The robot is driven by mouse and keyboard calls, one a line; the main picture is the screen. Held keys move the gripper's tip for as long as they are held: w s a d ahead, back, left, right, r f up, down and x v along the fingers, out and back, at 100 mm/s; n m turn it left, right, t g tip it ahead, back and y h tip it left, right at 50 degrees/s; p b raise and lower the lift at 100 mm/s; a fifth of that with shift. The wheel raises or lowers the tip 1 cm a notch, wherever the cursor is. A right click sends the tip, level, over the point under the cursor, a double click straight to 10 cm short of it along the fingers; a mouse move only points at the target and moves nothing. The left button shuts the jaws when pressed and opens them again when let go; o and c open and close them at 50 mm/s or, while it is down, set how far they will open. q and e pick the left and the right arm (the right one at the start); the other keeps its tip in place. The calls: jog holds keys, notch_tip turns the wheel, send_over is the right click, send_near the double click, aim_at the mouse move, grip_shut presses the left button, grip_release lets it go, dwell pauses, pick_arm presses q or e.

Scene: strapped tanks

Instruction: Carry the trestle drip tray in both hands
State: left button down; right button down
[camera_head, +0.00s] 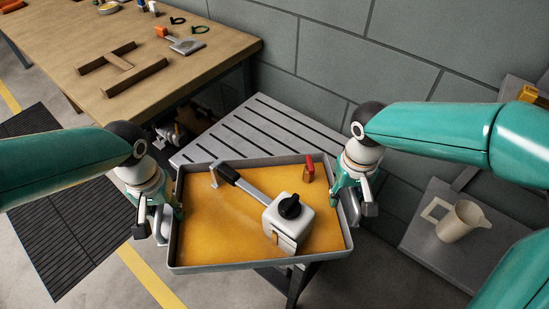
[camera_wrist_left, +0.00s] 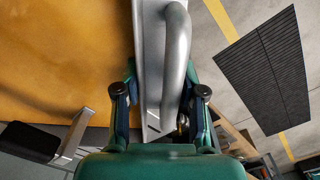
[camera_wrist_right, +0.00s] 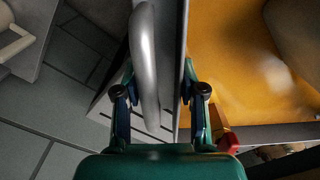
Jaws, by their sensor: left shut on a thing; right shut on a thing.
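The drip tray (camera_head: 215,265) is a grey-rimmed rectangular tray with an orange-yellow floor, held between my two grippers over the slatted trestle. My left gripper (camera_head: 170,212) is shut on the tray's left side handle, a grey bar that shows in the left wrist view (camera_wrist_left: 178,65). My right gripper (camera_head: 349,190) is shut on the right side handle, which shows in the right wrist view (camera_wrist_right: 145,60). In the tray lie a white block with a black knob (camera_head: 289,222), a tool with a black grip (camera_head: 229,174) and a small red-topped item (camera_head: 308,170). The tray looks roughly level.
The grey slatted trestle (camera_head: 262,115) stands behind and partly under the tray, against the block wall (camera_head: 310,60). A wooden workbench (camera_head: 190,75) with tools is at upper left. A beige jug (camera_head: 462,220) stands on a grey surface at right. Dark mats (camera_head: 75,235) lie on the left floor.

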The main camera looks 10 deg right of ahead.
aim_at(343, 200)
pick_arm(q)
jog(key=shift+f, duration=0.1)
pick_arm(e)
jog(key=shift+f, duration=0.1)
